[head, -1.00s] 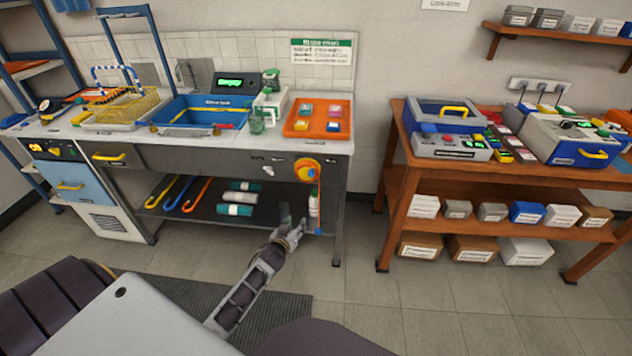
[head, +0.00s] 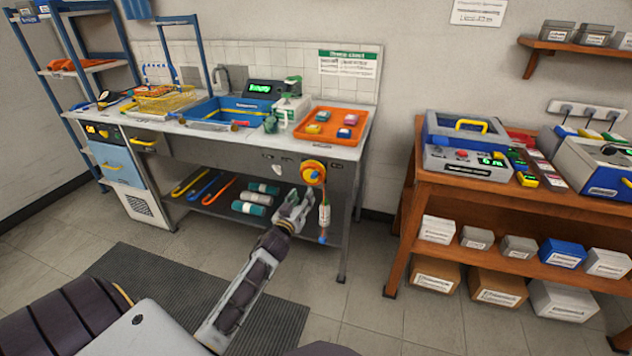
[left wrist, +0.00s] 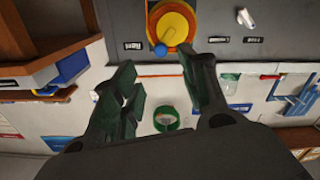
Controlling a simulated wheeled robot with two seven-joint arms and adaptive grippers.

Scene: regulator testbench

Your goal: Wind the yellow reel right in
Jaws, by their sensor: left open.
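My left gripper (head: 297,198) is open and empty, just below and left of the reel. In the left wrist view its dark fingers (left wrist: 158,62) reach towards the knob, seemingly without touching it. My right gripper is out of view.
A wooden table (head: 408,182) stands to the right. Floor between them is clear.

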